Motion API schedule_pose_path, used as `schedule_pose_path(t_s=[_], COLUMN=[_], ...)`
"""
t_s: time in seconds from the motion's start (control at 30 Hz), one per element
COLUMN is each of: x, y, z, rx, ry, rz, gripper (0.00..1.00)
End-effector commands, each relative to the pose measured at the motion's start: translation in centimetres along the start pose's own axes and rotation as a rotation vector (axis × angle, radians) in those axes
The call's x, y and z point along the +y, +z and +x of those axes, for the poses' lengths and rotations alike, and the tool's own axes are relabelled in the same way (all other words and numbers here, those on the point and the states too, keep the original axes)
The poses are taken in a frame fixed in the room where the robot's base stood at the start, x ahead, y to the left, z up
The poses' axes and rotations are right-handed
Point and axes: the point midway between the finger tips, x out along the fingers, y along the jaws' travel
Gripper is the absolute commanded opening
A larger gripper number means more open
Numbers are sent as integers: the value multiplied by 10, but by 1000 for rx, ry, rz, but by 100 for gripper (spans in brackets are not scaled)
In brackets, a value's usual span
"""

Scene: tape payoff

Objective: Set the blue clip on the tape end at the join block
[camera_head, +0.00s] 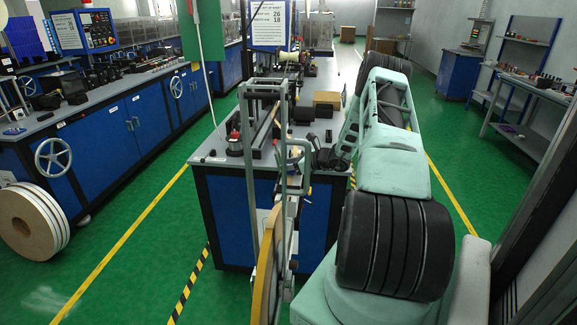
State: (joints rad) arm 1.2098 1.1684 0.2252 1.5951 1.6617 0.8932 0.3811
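My mint-green arm rises at the right and bends down to the end of the central blue bench (225,172). My gripper (326,156) seems to be the small dark shape at the arm's far end, low over the bench top. Its fingers are too small and dark to tell open from shut. A large yellow-rimmed reel (263,280) stands edge-on in front of the bench, beside a grey upright frame (248,150). I cannot pick out the blue clip, the tape end or the join block among the small dark parts there.
A brown box (327,97) stands farther back on the bench. A large pale reel (32,222) leans by the left blue cabinets (105,135). Shelving and a side table (525,90) stand at the right. The green floor aisle left of the bench is clear.

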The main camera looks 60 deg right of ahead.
Motion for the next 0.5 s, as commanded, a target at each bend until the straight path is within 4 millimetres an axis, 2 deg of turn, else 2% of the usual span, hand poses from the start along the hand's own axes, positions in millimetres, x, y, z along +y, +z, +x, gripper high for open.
schedule_pose_path(t_s=[0.03, 0.5], x=[6, 10], y=[-1, -2], z=[2, 1], rx=[0, 0], ry=[15, 22], rz=[3, 5], gripper=[52, 52])
